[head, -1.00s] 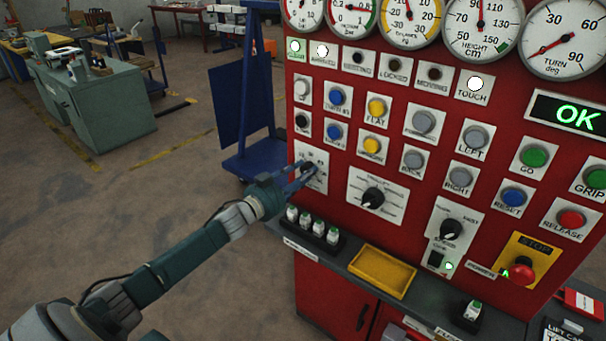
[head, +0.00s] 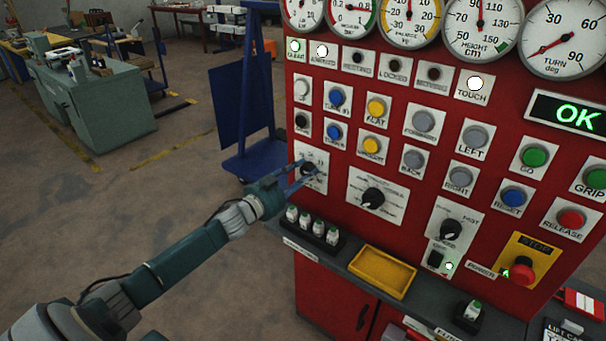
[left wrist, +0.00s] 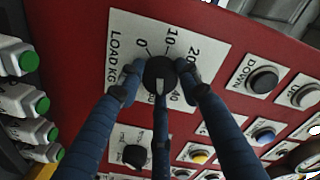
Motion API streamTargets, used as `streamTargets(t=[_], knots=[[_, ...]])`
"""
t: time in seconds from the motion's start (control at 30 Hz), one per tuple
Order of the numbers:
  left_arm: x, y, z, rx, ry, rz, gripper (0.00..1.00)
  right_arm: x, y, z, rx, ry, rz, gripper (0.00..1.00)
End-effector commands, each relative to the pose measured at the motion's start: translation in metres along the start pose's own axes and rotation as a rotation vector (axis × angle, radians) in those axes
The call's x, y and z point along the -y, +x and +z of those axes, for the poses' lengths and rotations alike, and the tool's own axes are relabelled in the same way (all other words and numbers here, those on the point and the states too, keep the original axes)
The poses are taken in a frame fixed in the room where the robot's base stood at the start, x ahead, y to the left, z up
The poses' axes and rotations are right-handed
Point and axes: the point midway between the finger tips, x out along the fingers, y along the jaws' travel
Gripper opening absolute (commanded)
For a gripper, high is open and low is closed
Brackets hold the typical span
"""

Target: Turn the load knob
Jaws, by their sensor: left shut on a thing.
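The load knob (left wrist: 160,72) is a round black knob on a white plate (left wrist: 122,27) marked LOAD KG, with a number scale around it. My left gripper (left wrist: 159,76) is shut on it, with fingers on both sides and a third finger below. A pale mark on the knob points down in the left wrist view; the number it reads is hard to tell. In the head view my left gripper (head: 305,176) reaches the plate (head: 322,156) at the left edge of the red panel, and its fingers partly hide the knob. My right gripper is not in view.
The red panel (head: 335,235) holds several gauges, lamps and buttons. A black selector knob (head: 372,198) is right of the load plate. Below are a ledge with small white-and-green pieces (head: 312,224) and a yellow tray (head: 382,272). A blue cart (head: 240,110) stands behind left.

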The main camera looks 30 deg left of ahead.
Motion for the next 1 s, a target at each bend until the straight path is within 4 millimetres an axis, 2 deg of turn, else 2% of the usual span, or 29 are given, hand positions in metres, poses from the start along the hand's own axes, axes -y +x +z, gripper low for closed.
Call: streamTargets(t=[0.03, 0.1, 0.13, 0.4, 0.53, 0.67, 1.0], knots=[[-0.003, -0.001, 0.004, 0.009, 0.0, 0.004, 0.38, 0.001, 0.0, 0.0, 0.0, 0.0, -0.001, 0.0], [-0.003, -0.001, 0.004, 0.008, -0.001, 0.003, 0.52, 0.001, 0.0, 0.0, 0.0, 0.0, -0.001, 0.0], [-0.002, -0.001, 0.004, 0.007, -0.001, 0.003, 0.53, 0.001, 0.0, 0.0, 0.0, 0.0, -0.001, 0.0], [-0.001, -0.001, 0.002, 0.003, -0.001, 0.001, 0.53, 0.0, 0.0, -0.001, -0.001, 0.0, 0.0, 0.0], [-0.002, -0.007, 0.002, 0.003, -0.002, 0.002, 0.53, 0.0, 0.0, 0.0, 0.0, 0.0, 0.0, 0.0], [-0.002, -0.024, 0.002, 0.004, 0.0, 0.004, 0.53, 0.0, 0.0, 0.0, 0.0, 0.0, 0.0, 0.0], [-0.002, -0.083, 0.003, 0.006, -0.002, 0.004, 0.53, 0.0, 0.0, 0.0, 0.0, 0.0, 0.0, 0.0]])
